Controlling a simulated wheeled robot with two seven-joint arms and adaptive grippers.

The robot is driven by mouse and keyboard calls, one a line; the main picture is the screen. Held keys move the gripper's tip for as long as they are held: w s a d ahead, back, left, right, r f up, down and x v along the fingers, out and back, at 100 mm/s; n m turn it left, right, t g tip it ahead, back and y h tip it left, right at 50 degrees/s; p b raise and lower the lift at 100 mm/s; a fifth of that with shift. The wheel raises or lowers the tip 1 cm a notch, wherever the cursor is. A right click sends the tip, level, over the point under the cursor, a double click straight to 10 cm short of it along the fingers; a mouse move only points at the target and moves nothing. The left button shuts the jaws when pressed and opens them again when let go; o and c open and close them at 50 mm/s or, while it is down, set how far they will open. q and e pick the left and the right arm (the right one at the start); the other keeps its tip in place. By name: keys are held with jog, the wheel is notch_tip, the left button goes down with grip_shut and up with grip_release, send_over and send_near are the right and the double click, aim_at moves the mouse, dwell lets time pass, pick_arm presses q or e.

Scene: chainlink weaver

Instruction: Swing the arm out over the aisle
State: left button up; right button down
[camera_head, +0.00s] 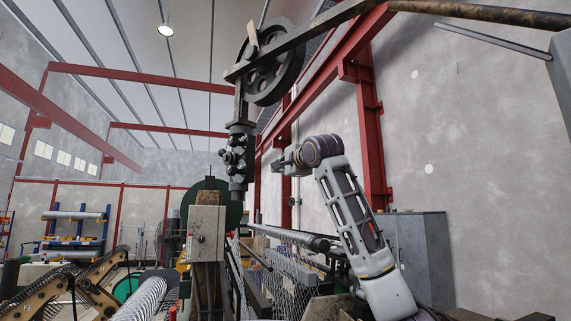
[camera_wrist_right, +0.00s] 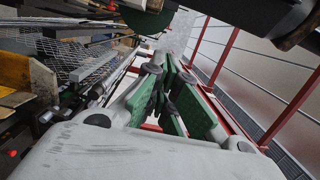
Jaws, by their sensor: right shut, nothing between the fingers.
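A long dark metal arm (camera_head: 310,38) slants overhead from the upper right, with a spoked wheel (camera_head: 272,72) at its left part. A dark knobbed column (camera_head: 239,155) hangs below its left end. My right arm (camera_head: 345,200) rises from the lower right, its wrist bent left, just right of that column. My right gripper (camera_wrist_right: 168,92), with green-padded fingers, is shut and empty in the wrist view. In the head view its fingers are hard to make out, and I see no contact with the arm. My left gripper is not in view.
Wire mesh (camera_head: 290,280) and a long roller (camera_head: 285,235) lie below my right arm. A grey control box (camera_head: 206,232) stands on the left. A grey cabinet (camera_head: 425,255) stands at the right. Red steel columns (camera_head: 370,130) line the wall.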

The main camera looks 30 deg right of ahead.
jog(key=w+a+p, duration=0.2)
jog(key=w+a, duration=0.1)
jog(key=shift+a+p, duration=0.25)
jog(key=shift+p, duration=0.1)
dwell(0.5)
jog(key=shift+s+a, duration=0.1)
dwell(0.3)
